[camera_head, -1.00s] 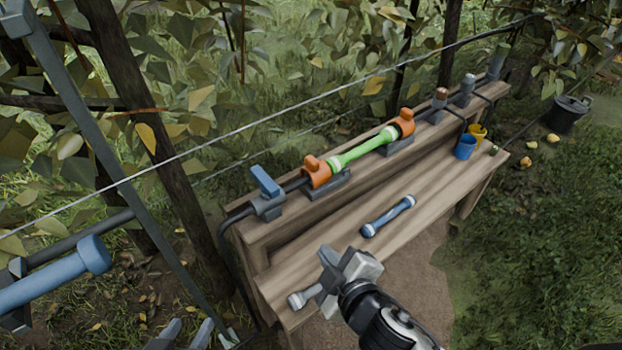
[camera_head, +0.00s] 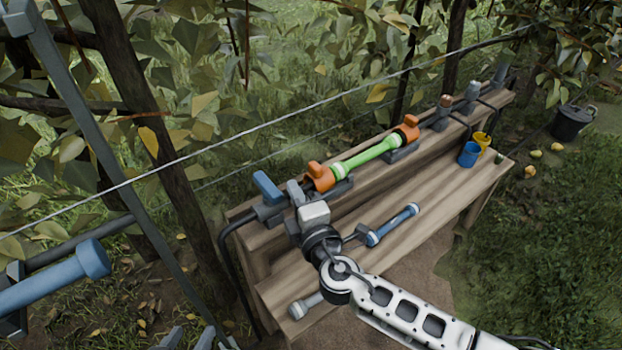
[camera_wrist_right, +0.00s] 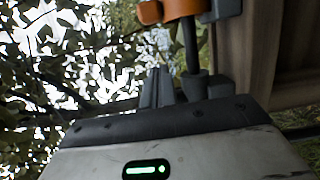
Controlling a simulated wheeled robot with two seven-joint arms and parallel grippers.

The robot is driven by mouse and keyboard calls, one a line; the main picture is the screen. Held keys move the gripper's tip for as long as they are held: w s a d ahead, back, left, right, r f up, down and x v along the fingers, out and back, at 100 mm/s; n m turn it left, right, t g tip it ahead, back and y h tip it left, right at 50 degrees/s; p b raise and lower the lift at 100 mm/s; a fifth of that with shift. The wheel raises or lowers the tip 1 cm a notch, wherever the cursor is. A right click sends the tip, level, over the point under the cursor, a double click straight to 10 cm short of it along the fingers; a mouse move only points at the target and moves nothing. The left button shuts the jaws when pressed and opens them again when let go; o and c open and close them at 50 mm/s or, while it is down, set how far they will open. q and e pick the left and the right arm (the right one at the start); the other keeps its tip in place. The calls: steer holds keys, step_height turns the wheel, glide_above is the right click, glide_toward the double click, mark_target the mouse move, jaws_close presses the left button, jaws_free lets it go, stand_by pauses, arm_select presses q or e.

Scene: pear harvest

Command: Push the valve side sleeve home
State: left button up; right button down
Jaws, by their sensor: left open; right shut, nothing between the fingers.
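The valve (camera_head: 268,190) has a blue lever and sits at the left end of the bench's upper shelf. The orange valve side sleeve (camera_head: 318,179) is on the line right of it, at the left end of the green cartridge (camera_head: 366,154). I cannot tell how deep the cartridge sits in it. My right gripper (camera_head: 295,190) is shut and empty, beside the dark pipe between valve and sleeve. In the right wrist view the sleeve (camera_wrist_right: 176,8) is at the top, beyond the shut fingers (camera_wrist_right: 157,80). My left gripper (camera_head: 185,338) is open, partly cut off at the bottom edge.
A second orange sleeve (camera_head: 407,132) is at the cartridge's right end. A blue-ended tube (camera_head: 392,226) and a grey-ended piece (camera_head: 304,306) lie on the lower shelf (camera_head: 440,205). Blue (camera_head: 469,154) and yellow (camera_head: 483,142) cups stand at the right.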

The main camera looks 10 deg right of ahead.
mark_target(329, 178)
arm_select(q)
steer(key=shift+w+r, duration=0.1)
steer(key=shift+r, duration=0.2)
arm_select(e)
steer(key=shift+w+d, duration=0.6)
steer(key=shift+d, duration=0.3)
steer(key=shift+w+d, duration=0.6)
steer(key=shift+d, duration=0.25)
steer(key=shift+w+d+f, duration=0.1)
steer(key=shift+d+f, duration=0.05)
steer(key=shift+d, duration=0.1)
steer(key=d, duration=0.1)
steer(key=w+d+b, duration=0.1)
steer(key=d, duration=0.1)
steer(key=shift+w+d, duration=0.2)
steer(key=shift+d, duration=0.05)
arm_select(q)
steer(key=shift+f, duration=0.2)
arm_select(e)
steer(key=shift+d, duration=0.15)
